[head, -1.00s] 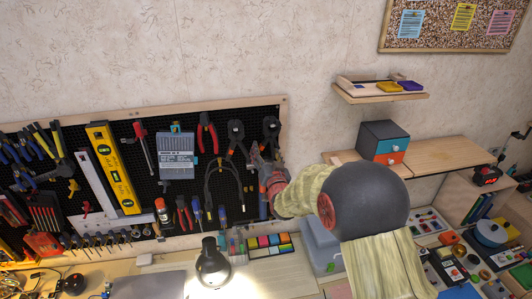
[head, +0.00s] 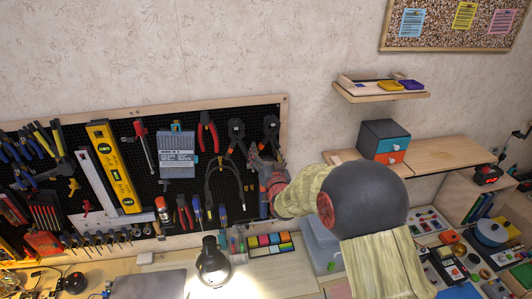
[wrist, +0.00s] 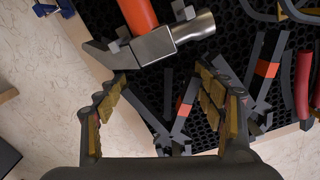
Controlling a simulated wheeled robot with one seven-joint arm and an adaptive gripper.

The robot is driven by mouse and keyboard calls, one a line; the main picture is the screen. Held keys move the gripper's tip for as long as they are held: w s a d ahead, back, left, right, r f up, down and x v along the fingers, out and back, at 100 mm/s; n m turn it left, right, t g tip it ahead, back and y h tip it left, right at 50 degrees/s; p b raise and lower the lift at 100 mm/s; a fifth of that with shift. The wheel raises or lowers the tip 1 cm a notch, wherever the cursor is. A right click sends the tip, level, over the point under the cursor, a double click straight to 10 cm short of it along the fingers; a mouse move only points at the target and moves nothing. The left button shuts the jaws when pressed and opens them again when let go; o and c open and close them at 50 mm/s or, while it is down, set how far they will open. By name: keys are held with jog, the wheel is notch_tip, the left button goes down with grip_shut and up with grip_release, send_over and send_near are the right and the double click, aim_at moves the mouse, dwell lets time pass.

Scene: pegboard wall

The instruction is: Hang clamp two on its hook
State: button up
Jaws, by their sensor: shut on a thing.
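Clamp two (head: 270,129) is dark with orange bands and is at the right end of the pegboard in the head view. My gripper (head: 260,160) is at its lower part, close to the board. In the wrist view, my gripper's two fingers (wrist: 168,103) are on either side of the dark, orange-banded clamp arms (wrist: 184,112), and the gripper is shut on the clamp. A similar dark clamp (head: 236,130) hangs just to the left. The hook behind clamp two is hidden, so I cannot tell whether the clamp rests on it.
The black pegboard (head: 225,170) is crowded to the left with red pliers (head: 207,133) and other tools. A hammer (wrist: 160,40) with an orange handle is close to my fingers in the wrist view. A shelf with a drawer box (head: 384,141) stands to the right.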

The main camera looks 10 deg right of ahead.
jog(key=shift+r, duration=0.1)
jog(key=o, duration=0.8)
jog(key=shift+r, duration=0.15)
jog(key=shift+c, duration=0.2)
